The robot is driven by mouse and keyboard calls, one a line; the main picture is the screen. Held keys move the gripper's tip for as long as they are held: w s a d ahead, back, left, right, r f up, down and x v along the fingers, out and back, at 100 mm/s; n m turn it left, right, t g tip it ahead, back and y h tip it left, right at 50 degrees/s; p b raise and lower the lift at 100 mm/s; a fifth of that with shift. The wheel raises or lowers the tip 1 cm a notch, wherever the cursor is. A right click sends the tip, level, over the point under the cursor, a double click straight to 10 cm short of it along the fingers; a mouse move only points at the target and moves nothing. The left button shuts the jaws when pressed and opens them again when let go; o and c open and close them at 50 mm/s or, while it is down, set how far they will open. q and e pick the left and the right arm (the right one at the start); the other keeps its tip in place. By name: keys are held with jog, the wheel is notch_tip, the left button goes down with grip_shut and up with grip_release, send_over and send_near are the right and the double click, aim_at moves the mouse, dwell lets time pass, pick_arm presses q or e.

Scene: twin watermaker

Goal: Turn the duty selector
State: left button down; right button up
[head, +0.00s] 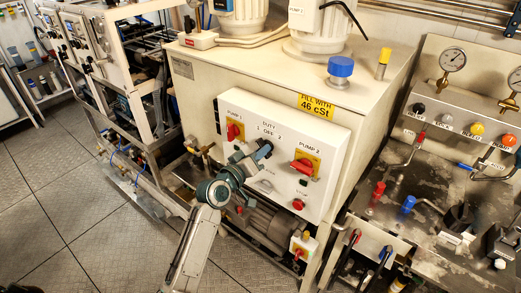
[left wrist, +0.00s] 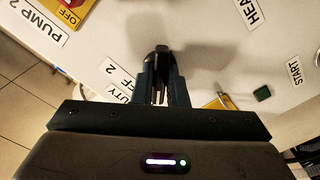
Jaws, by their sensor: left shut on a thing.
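The white control panel (head: 325,192) faces me with a DUTY label marked 1, OFF and 2. My left gripper (head: 262,150) is at the panel just under that label. In the left wrist view the gripper (left wrist: 161,78) is shut on a small dark knob, the duty selector (left wrist: 161,52), between its fingertips. The fingers cover most of the knob, so its exact pointing direction is hard to tell. Part of the DUTY label (left wrist: 121,82) shows beside the fingers. My right gripper is in neither view.
The red PUMP 1 switch (head: 235,131) is left of the gripper and the red PUMP 2 switch (head: 304,166) is right of it, both on yellow plates. A red button (head: 298,204) sits lower on the panel. A motor (head: 268,226) lies below. Open floor is at left.

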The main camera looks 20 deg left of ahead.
pick_arm(q)
jog(key=shift+n, duration=0.4)
jog(key=c, duration=1.4)
grip_release()
jog(key=shift+c, duration=0.2)
jog(key=b+v, duration=0.3)
jog(key=v, duration=0.7)
jog(key=shift+s, duration=0.4)
jog(key=shift+a, duration=0.15)
